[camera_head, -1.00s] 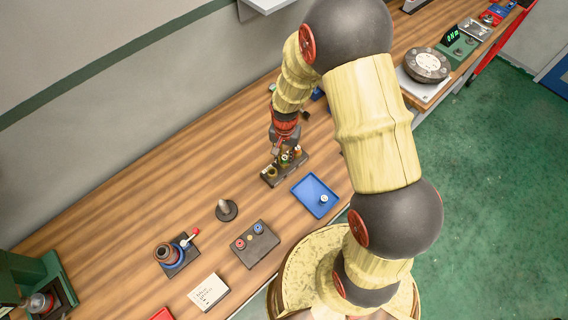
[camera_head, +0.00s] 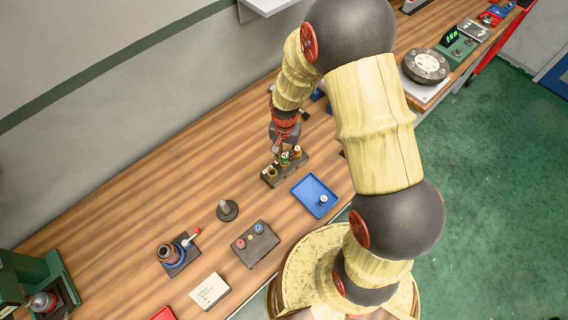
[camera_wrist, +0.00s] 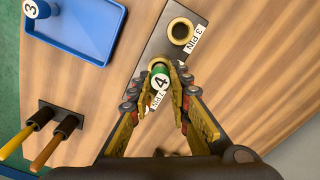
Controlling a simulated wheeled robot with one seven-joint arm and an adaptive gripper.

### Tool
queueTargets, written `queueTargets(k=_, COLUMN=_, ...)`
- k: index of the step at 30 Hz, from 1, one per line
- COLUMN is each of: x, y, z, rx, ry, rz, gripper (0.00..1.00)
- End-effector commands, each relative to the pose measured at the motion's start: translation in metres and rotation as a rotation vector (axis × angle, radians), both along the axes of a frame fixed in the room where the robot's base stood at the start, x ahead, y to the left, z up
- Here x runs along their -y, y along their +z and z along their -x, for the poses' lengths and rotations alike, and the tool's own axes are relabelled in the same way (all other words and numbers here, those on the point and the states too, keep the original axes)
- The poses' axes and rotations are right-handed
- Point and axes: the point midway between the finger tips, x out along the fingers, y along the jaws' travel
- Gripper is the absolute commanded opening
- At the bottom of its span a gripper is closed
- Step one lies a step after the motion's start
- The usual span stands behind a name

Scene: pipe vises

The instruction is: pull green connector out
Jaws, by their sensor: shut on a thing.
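The green connector (camera_wrist: 161,79), its cap marked 4, sits between the fingertips of my gripper (camera_wrist: 166,84) in the wrist view. My gripper is shut on it. In the head view the green connector (camera_head: 285,158) shows just below my gripper (camera_head: 279,148), at the dark socket block (camera_head: 274,181). I cannot tell whether its lower end is still inside the socket. An empty brass-ringed socket (camera_wrist: 180,31) labelled 3 PIN is beside it on the block.
A blue tray (camera_head: 308,187) with a white-capped connector (camera_head: 323,199) lies just right of the block. A peg on a round base (camera_head: 227,209) and a dark box (camera_head: 255,244) stand nearer, with bare bench around.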

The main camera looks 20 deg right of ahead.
Motion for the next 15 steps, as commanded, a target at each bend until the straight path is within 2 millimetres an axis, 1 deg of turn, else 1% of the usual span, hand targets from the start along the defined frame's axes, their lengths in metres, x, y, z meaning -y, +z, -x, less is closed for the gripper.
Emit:
queueTargets(k=1, x=0.000, y=0.004, z=0.000, rx=0.001, ry=0.000, rz=0.001, gripper=0.00)
queueTargets(k=15, x=0.000, y=0.025, z=0.000, rx=0.000, ry=0.000, rz=0.000, gripper=0.00)
